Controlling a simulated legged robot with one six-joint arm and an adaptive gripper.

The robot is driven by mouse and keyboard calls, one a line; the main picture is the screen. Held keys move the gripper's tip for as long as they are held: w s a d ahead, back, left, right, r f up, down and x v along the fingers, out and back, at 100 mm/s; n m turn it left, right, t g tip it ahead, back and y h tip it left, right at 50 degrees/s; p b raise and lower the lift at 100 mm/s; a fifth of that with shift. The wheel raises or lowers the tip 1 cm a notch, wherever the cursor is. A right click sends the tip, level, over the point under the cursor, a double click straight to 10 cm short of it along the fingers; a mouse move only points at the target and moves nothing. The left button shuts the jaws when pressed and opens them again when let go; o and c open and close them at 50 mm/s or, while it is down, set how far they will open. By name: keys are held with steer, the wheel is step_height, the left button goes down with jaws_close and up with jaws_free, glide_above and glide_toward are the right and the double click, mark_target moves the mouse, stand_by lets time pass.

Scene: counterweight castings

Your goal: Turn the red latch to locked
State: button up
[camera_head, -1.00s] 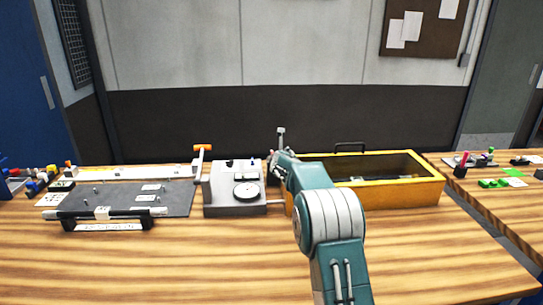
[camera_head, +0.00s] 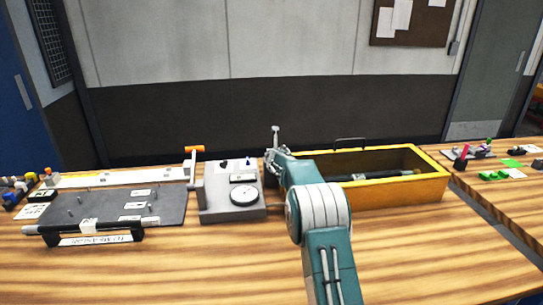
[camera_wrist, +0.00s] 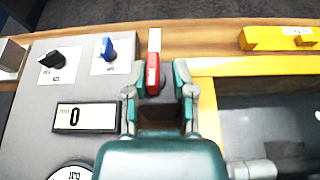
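The red latch (camera_wrist: 152,72) shows in the wrist view as a short red bar, lengthwise in the picture, with a white strip beyond it. It sits beside the right edge of the grey control box (camera_wrist: 30,120). My gripper (camera_wrist: 157,84) is open, with one finger on each side of the latch and visible gaps between. In the head view my gripper (camera_head: 275,158) is between the grey box (camera_head: 217,207) and the yellow crate. The latch is hidden there by my arm.
The box carries a black knob (camera_wrist: 52,60), a blue switch (camera_wrist: 108,48), a display (camera_wrist: 85,117) reading 0 and a dial (camera_head: 244,194). The yellow crate (camera_head: 400,193) stands close on the right. A dark plate (camera_head: 110,205) lies left.

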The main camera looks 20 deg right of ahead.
steer(key=shift+a, duration=0.55)
jaws_close()
steer(key=shift+d, duration=0.3)
steer(key=shift+a+f+m+g+h, duration=0.2)
steer(key=shift+m+g+h, duration=0.1)
steer(key=shift+m+h, duration=0.15)
steer(key=shift+w+a+r+m+g+h, duration=0.1)
steer(key=shift+m+g+h, duration=0.2)
steer(key=shift+m+h, duration=0.6)
steer(key=shift+w+a+m+g+h, duration=0.1)
steer(key=shift+m+g+h, duration=0.2)
steer(key=shift+m+h, duration=0.5)
steer(key=shift+m+g+h, duration=0.6)
steer(key=shift+m+h, duration=0.15)
steer(key=shift+h, duration=0.3)
steer(key=shift+w+a+r+m+g+h, duration=0.1)
steer(key=shift+r+m+g+h, duration=0.05)
steer(key=shift+m+g+h, duration=0.3)
steer(key=shift+w+r+m+g+h, duration=0.1)
steer(key=shift+m+g+h, duration=0.25)
steer(key=shift+m, duration=0.2)
steer(key=shift+m+g+h, duration=0.3)
steer(key=shift+m+g, duration=0.2)
